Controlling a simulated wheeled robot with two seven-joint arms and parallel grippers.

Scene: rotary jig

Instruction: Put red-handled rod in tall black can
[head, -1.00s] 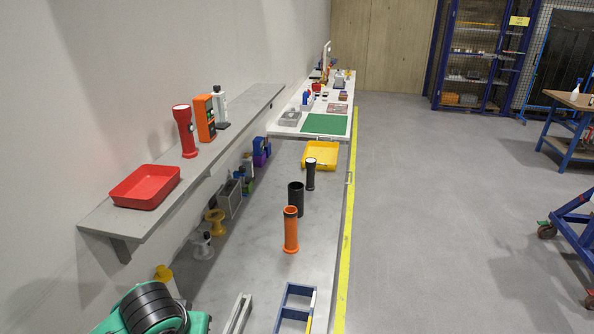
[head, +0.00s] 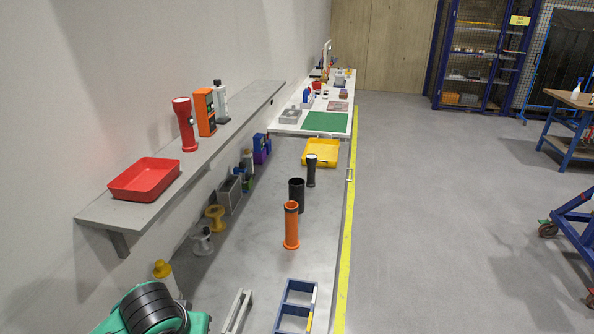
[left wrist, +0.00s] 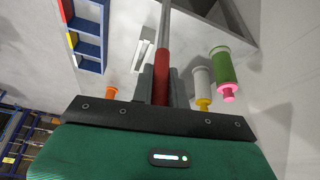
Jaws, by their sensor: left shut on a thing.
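The red-handled rod shows in the left wrist view, with its red handle (left wrist: 161,78) between the jaws of my left gripper (left wrist: 158,80) and its grey shaft (left wrist: 166,22) reaching to the top edge. My left gripper is shut on the handle. In the head view the tall black can (head: 297,196) stands upright on the grey bench, open at the top. The left gripper and rod are not visible there; only a green and black part of my arm shows at bottom left. My right gripper is in neither view.
An orange can (head: 291,226) stands just in front of the black can, and a black flashlight (head: 311,171) just behind it. A yellow tray (head: 320,153) lies farther back. A blue divided frame (head: 296,305) lies nearer. A shelf (head: 230,118) overhangs the bench's left side.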

